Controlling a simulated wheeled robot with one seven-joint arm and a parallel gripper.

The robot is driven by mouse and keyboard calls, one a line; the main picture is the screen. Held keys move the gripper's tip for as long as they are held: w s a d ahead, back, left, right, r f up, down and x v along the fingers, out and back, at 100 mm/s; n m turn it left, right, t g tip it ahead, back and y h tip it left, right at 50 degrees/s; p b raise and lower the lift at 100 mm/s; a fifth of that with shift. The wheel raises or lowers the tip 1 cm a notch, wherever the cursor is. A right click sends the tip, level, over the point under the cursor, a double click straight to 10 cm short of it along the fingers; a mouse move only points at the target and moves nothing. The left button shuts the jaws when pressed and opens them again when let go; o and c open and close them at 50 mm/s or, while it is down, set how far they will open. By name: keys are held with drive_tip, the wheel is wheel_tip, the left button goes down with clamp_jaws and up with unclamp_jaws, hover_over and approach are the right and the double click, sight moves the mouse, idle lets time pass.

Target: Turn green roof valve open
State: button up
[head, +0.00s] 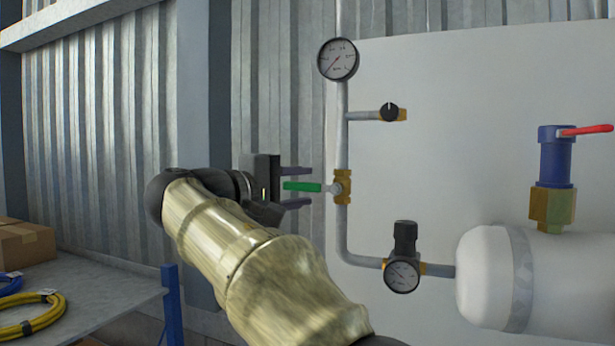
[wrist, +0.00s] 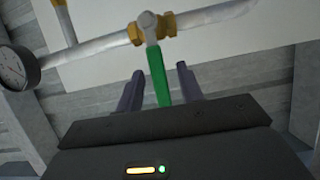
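The green valve handle (head: 302,186) sticks out to the left of a brass valve body (head: 343,187) on the vertical grey pipe. It lies level, across the pipe. My gripper (head: 295,187) is open, with one finger above the handle and one below it in the head view. In the wrist view the green handle (wrist: 159,76) runs between my two dark fingers (wrist: 160,82), with a visible gap on each side. The fingers do not appear to touch it. The handle's free end is hidden behind the gripper body in the wrist view.
A round gauge (head: 338,59) and a black knob (head: 388,112) sit above the valve. A regulator with a gauge (head: 402,274) is below. A white tank (head: 495,275) with a red-handled valve (head: 584,130) stands right. A grey table (head: 95,295) holds cables and a box at left.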

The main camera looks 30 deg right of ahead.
drive_tip(key=shift+p+x, duration=0.3)
drive_tip(key=shift+x, duration=0.95)
drive_tip(key=shift+c, duration=0.3)
clamp_jaws()
